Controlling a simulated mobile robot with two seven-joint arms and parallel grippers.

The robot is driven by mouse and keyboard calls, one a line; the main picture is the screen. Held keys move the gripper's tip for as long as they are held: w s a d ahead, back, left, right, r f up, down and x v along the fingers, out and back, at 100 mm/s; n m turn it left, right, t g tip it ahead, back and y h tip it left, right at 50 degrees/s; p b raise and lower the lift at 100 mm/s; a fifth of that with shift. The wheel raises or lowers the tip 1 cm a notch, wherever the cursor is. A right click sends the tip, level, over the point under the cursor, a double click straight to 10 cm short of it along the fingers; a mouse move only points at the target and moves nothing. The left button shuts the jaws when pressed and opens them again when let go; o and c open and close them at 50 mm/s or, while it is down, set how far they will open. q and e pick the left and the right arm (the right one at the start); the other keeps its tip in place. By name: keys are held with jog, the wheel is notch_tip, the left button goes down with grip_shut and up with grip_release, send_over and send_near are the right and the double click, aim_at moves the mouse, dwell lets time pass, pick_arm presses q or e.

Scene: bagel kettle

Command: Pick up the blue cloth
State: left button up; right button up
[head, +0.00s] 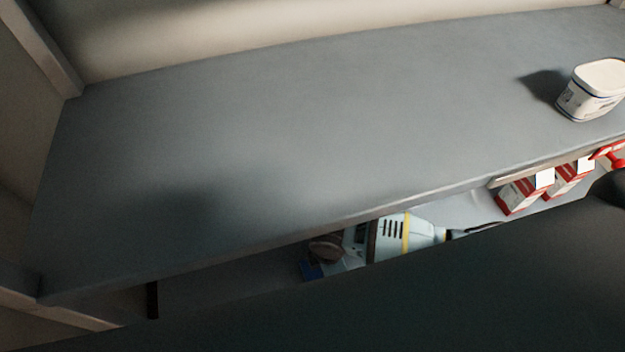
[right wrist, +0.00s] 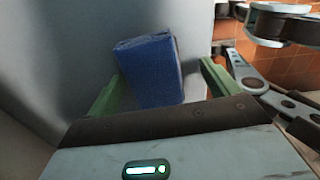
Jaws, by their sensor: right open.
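The blue cloth (right wrist: 150,70) shows in the right wrist view as a folded, block-like bundle against a grey surface. It lies between the two green fingers of my right gripper (right wrist: 162,82), which are open with a gap on the right side. I cannot tell whether the left finger touches it. In the head view a small blue patch (head: 312,270), seemingly the cloth, shows under the shelf edge beside my pale blue arm. The rest of it is hidden there. My left gripper is not in view.
A wide grey shelf (head: 250,130) overhangs the right arm, its upper surface mostly bare. A white tub (head: 594,90) stands on it at the right. Red and white cartons (head: 524,192) sit below its edge. Orange tiles (right wrist: 238,68) show behind the grey arm links.

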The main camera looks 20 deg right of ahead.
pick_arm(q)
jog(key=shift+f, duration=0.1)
pick_arm(e)
jog(key=shift+f, duration=0.1)
jog(key=c, duration=1.1)
jog(key=shift+o, duration=0.2)
jog(key=shift+r, duration=0.6)
notch_tip(320, 180, up, 2)
jog(key=shift+w+r+p, duration=0.1)
jog(key=shift+r+p, duration=0.05)
jog(key=shift+p, duration=0.15)
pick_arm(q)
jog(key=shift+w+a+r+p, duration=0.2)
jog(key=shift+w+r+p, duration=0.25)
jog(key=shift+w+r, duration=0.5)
pick_arm(e)
jog(key=s+d, duration=0.1)
jog(key=s, duration=0.6)
jog(key=s+d+r, duration=0.1)
jog(key=s+d, duration=0.1)
jog(key=s, duration=0.6)
jog(key=shift+d+r, duration=0.15)
jog(key=shift+d, duration=0.1)
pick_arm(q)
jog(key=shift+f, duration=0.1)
